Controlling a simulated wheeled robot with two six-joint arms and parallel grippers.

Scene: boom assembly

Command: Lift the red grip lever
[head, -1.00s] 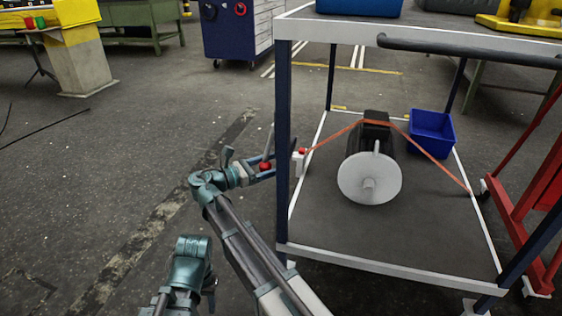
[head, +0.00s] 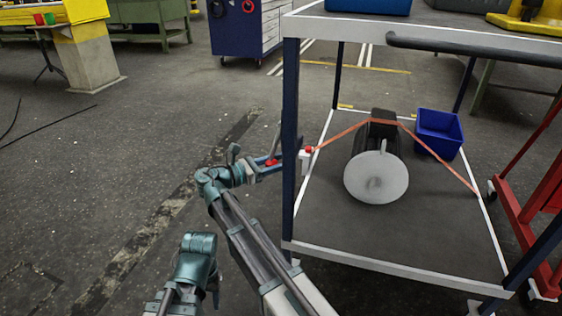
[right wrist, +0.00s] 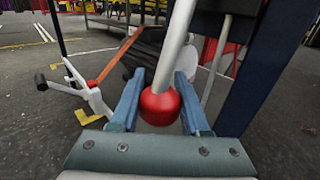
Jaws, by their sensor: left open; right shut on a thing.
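The red ball grip (head: 271,162) of the lever is at the lower end of a grey rod (head: 278,138), just left of the cart's front post. My right gripper (right wrist: 159,104) is shut on this grip; in the right wrist view the ball (right wrist: 159,106) sits between the blue fingers, and the rod rises from it. In the head view this gripper (head: 266,168) reaches in from the left, beside the post. My left gripper (head: 214,285) is open, low at the left, small and dark below its wrist, away from the lever.
The cart post (head: 291,150) stands close to the right gripper. A blue bin (head: 438,134) is on the shelf.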

